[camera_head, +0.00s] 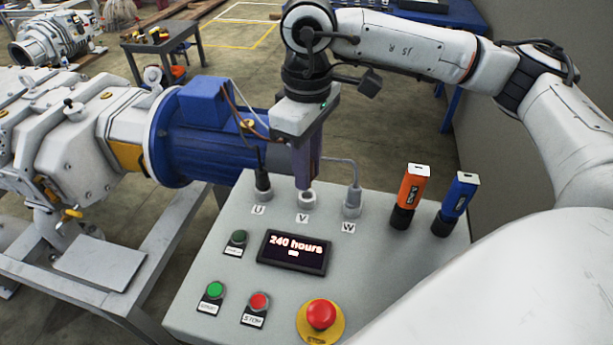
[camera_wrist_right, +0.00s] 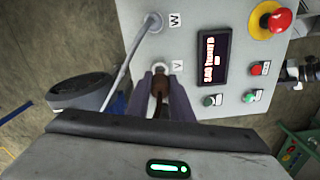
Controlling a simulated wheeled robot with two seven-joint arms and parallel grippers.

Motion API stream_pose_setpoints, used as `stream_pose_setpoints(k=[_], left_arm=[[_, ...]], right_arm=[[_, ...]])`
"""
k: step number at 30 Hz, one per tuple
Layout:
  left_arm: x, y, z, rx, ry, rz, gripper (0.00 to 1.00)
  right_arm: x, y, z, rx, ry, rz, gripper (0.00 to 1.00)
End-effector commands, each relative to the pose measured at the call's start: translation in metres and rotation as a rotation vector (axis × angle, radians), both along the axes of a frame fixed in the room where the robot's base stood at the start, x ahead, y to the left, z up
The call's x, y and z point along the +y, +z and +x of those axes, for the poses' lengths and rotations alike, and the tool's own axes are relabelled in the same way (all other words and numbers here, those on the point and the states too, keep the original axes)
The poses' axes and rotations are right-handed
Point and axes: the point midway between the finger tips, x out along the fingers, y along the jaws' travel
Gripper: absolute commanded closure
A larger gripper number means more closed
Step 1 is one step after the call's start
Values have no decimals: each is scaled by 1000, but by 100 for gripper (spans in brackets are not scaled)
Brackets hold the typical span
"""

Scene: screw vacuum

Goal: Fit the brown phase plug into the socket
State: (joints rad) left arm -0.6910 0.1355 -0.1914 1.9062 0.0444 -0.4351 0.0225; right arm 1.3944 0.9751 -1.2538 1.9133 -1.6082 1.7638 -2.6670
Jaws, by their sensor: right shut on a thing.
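My right gripper (camera_head: 305,182) points down over the V socket (camera_head: 307,199) on the grey control box. In the right wrist view, its two purple-grey fingers (camera_wrist_right: 160,86) are shut on the brown phase plug (camera_wrist_right: 159,89). The plug's end is at the pale ring of the V socket (camera_wrist_right: 162,67); I cannot tell how far in it sits. The head view hides the plug behind the fingers. A black plug (camera_head: 263,183) stands at U and a grey plug (camera_head: 352,199) at W. My left gripper is not in view.
The control box (camera_head: 390,265) carries a display (camera_head: 293,252), buttons and a red emergency stop (camera_head: 321,314). An orange device (camera_head: 411,190) and a blue device (camera_head: 457,200) stand at its right. A blue motor (camera_head: 205,130) lies behind, with wires reaching toward the plugs.

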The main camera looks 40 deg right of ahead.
Motion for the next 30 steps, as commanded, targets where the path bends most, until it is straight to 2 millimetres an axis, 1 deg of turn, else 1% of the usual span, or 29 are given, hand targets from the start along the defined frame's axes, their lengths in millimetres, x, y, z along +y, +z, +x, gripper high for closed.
stream_pose_setpoints(k=[3,6,13,20,21,24,30], left_arm=[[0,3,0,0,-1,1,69],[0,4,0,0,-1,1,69],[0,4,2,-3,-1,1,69],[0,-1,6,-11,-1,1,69],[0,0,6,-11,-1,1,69],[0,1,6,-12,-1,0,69],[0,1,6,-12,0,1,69]], right_arm=[[0,-17,-1,4,0,-1,100],[0,-28,-1,2,0,1,100],[0,-30,0,0,0,1,100],[0,-36,0,0,0,1,100],[0,-35,0,0,0,1,77],[0,-35,0,0,0,1,61],[0,-35,0,0,0,1,61]])
